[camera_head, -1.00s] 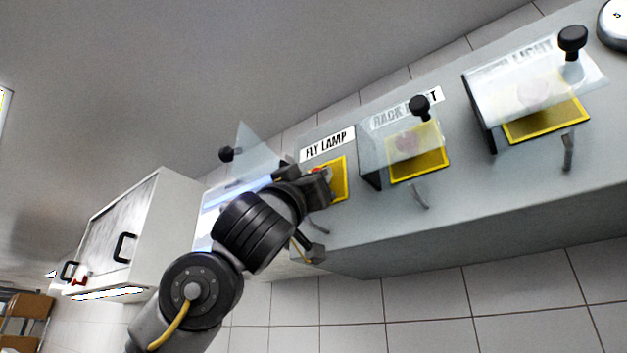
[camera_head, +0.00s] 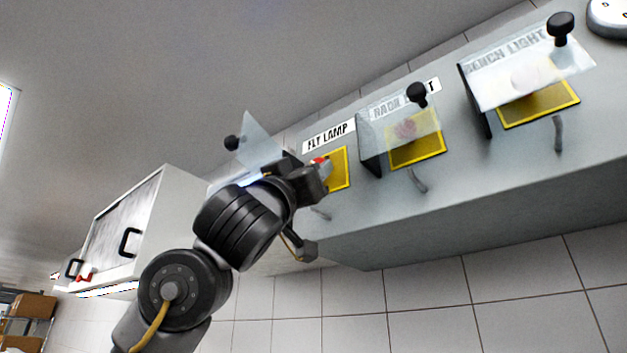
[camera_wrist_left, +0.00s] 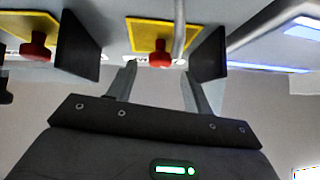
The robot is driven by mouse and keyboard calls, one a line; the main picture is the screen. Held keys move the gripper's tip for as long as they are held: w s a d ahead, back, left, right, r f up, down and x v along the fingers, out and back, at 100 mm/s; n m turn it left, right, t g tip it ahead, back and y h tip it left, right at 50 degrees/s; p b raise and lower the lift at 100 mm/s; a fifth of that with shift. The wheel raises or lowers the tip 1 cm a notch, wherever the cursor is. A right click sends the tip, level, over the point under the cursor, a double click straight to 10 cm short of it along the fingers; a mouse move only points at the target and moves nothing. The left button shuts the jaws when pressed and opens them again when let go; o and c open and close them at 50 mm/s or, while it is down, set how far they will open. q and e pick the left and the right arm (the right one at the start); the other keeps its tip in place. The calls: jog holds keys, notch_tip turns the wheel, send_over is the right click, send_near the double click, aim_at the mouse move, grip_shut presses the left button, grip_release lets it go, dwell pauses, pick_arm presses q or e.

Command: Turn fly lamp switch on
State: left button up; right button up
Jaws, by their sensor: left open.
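The fly lamp switch is a red knob (camera_head: 318,161) on a yellow plate (camera_head: 341,171), below the FLY LAMP label (camera_head: 328,138). Its clear cover (camera_head: 262,140) with a black knob stands swung up. My left gripper (camera_head: 322,178) is at the switch and hides part of it and its plate. In the left wrist view the gripper (camera_wrist_left: 160,76) is open, and the red knob (camera_wrist_left: 160,56) shows between and just beyond the fingertips. I cannot tell whether a finger touches it. My right gripper is not in view.
To the right on the grey panel (camera_head: 470,190) are the rack light switch under its clear cover (camera_head: 385,130) and the bench light switch under its cover (camera_head: 520,80). Grey hooked levers stick out below them. A white cabinet (camera_head: 175,215) hangs at the left.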

pick_arm(q)
jog(key=b+v, duration=0.3)
jog(key=v, duration=0.4)
jog(key=shift+b, duration=0.35)
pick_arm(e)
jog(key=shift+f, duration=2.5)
